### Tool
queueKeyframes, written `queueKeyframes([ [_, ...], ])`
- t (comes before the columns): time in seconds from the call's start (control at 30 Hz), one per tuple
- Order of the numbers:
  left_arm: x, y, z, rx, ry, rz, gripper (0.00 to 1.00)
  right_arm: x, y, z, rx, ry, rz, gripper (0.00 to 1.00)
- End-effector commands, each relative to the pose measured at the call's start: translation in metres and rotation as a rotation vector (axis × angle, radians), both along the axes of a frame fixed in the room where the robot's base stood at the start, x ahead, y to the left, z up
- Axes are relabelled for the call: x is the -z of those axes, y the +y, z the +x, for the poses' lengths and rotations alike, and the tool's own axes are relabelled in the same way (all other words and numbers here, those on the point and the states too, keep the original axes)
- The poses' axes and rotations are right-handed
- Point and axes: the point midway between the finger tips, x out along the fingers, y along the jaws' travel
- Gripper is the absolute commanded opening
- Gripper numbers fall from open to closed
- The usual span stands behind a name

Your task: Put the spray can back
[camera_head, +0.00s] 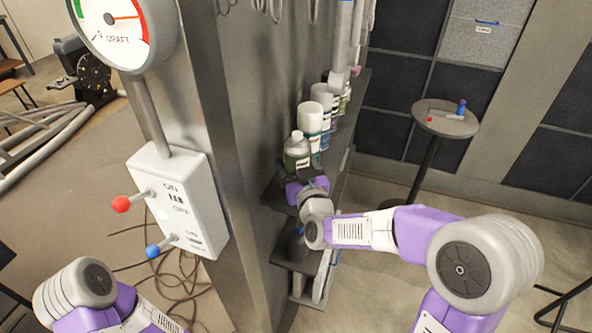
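A row of bottles and cans stands on the upper shelf (275,193) beside the grey column. Nearest is a greenish bottle with a white cap (297,152). Behind it are a white-topped can (310,120) and another white-topped can (322,98), with more containers farther back. I cannot tell which is the spray can. My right gripper (312,174) is at the near end of the shelf, right by the base of the greenish bottle. Its fingers are dark and partly hidden, so contact and opening are unclear. My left arm shows at the bottom left; its gripper is out of view.
A white switch box (178,199) with red and blue levers and a draft gauge (122,27) are on the column at left. A lower shelf (298,257) is below my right gripper. A small round table (445,120) with small items stands at the back right.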

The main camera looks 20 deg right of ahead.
Motion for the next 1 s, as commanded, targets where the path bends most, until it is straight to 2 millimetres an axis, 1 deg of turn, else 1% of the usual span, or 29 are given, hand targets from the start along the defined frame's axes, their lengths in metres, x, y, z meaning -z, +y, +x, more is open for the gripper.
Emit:
queueKeyframes([
  [0.03,0.0029,0.0000,0.0000,0.000,0.000,0.000,0.00,0.0063,0.0000,0.0002,0.000,-0.003,0.000,0.37],
  [0.1,0.0034,0.0000,0.0000,0.000,0.000,0.000,0.00,0.0098,0.0000,0.0001,0.000,-0.003,0.000,0.37],
  [0.33,0.0027,0.0001,0.0000,0.000,0.000,0.000,0.00,0.0089,-0.0002,0.0000,0.001,-0.005,0.000,0.37],
  [0.47,0.0065,0.0000,-0.0001,0.000,0.000,0.000,0.00,0.0118,-0.0002,0.0001,0.000,-0.005,0.000,0.37],
  [0.5,0.0064,-0.0001,-0.0001,0.000,0.000,0.000,0.00,0.0130,-0.0002,-0.0001,0.000,-0.001,0.000,0.77],
  [0.63,0.0056,0.0000,0.0000,0.000,0.000,0.000,0.00,0.0122,-0.0002,-0.0001,0.000,-0.001,0.000,0.97],
  [0.67,0.0056,0.0000,0.0000,0.000,0.000,0.000,0.00,0.0121,-0.0002,-0.0001,0.000,-0.001,0.000,0.99],
  [1.0,0.0026,0.0000,0.0000,0.000,0.000,0.000,0.00,0.0098,-0.0003,-0.0001,0.000,-0.001,0.000,0.99],
])
